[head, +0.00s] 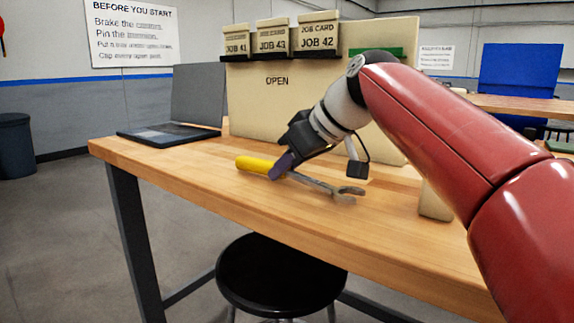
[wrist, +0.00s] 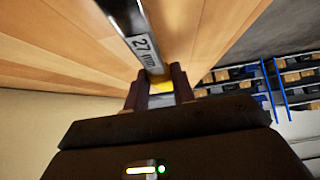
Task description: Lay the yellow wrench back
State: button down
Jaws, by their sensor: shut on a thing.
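The yellow wrench has a yellow handle (head: 256,164) and a grey metal shaft with an open jaw (head: 345,192). In the head view it is at the wooden table top; whether it touches the wood or is just above it I cannot tell. My gripper (head: 283,166) is shut on the wrench where the handle meets the shaft. In the wrist view the wrench shaft, marked 27 mm (wrist: 143,46), runs up from between the fingers of my gripper (wrist: 162,92), with a bit of yellow handle there. The rest of the handle is hidden in that view.
A laptop (head: 172,132) stands on the left of the table (head: 365,240). A beige panel (head: 240,110) marked OPEN, with job card boxes (head: 271,40), stands behind. A beige block (head: 434,203) is to the right. A black stool (head: 281,276) is in front. The table's front left is bare.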

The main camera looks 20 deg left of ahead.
jog(key=shift+f, duration=0.25)
jog(key=c, duration=0.9)
grip_release()
jog(key=shift+r, duration=0.1)
jog(key=shift+p+v, duration=1)
jog(key=shift+v, duration=2.4)
jog(key=shift+s, duration=0.15)
